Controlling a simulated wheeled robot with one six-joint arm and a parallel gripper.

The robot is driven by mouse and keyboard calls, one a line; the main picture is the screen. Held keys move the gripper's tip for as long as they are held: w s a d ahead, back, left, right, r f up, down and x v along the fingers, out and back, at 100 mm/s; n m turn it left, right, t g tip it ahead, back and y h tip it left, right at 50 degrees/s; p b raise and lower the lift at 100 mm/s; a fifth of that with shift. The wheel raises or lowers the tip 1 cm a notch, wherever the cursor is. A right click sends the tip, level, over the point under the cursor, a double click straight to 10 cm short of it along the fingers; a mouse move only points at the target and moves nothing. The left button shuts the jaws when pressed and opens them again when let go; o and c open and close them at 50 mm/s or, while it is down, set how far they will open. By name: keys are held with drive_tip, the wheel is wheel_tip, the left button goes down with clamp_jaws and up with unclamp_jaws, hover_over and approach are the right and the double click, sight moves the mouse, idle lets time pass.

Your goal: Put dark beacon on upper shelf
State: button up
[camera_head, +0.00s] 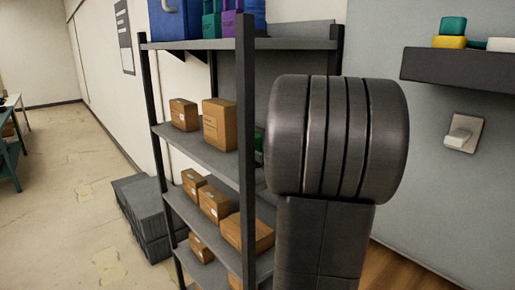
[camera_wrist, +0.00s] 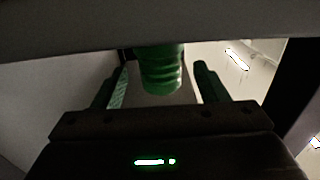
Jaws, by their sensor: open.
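My gripper (camera_wrist: 161,70) is open in the wrist view, with one finger on each side of a green ribbed cylinder (camera_wrist: 161,72). The cylinder lies between or beyond the fingers, with a gap on both sides. I cannot tell whether it is the dark beacon; no other likely beacon shows clearly. In the head view my arm hides the gripper and part of the metal rack (camera_head: 246,170). A bit of green shows behind the rack post, beside my arm. The rack's top shelf (camera_head: 195,44) holds blue, green and purple items.
Cardboard boxes (camera_head: 220,124) stand on the rack's lower shelves. A dark wall shelf (camera_head: 455,72) at the right carries green, yellow and white items above a wall switch (camera_head: 462,133). Grey crates (camera_head: 148,215) stand left of the rack. The floor at left is mostly clear.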

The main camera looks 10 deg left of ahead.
drive_tip(key=v, duration=0.9)
drive_tip(key=shift+b, duration=0.35)
